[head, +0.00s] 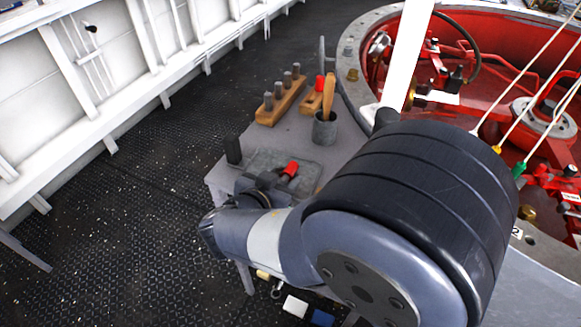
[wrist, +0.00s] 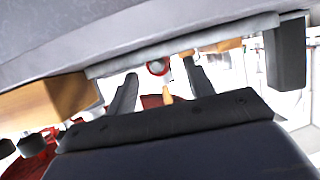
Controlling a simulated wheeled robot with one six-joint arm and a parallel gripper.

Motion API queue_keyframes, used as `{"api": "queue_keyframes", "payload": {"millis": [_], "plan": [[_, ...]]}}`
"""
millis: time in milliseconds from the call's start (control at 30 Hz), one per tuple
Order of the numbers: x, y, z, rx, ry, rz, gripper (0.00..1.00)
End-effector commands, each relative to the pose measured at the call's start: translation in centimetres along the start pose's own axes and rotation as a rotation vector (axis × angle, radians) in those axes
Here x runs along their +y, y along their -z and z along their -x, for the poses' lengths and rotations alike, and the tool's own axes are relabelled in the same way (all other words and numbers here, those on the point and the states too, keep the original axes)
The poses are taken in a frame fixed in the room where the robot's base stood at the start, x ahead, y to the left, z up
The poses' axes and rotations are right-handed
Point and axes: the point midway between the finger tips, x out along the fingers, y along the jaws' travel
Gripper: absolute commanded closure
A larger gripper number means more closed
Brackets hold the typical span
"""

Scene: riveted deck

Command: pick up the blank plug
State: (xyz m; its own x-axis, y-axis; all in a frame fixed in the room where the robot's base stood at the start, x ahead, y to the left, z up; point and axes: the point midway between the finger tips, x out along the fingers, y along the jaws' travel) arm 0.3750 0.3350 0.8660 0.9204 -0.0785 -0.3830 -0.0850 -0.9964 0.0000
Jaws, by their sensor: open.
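A small red piece with a dark part (head: 290,168), likely the blank plug, lies on a grey mat (head: 250,160) on the grey bench. In the head view it is just past my gripper (head: 272,181), to its upper right. My gripper is low over the bench's near side, partly hidden by my arm. In the wrist view, which looks upside down, the two dark fingers (wrist: 160,86) stand apart. A red round end with a pale centre (wrist: 158,66) shows in the gap between them, seemingly the same piece. I see no contact with it.
A wooden rack of grey pegs (head: 280,101), a wooden block with a red-topped piece (head: 314,102) and a grey cup with a wooden handle (head: 325,130) stand farther back. A black block (head: 233,150) is at the left edge. A red-lined round opening (head: 480,60) lies right.

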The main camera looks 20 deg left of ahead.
Motion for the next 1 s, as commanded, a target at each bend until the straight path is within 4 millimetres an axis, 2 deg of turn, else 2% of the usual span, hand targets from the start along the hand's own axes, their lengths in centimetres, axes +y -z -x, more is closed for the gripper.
{"api": "queue_keyframes", "payload": {"millis": [167, 433, 1000], "plan": [[0.0, 0.0, -2.1, 0.000, -0.003, 0.000, 0.50], [0.0, 0.0, -2.4, 0.000, 0.000, 0.000, 0.50], [0.0, 0.0, -2.4, 0.000, 0.000, 0.000, 0.96]]}}
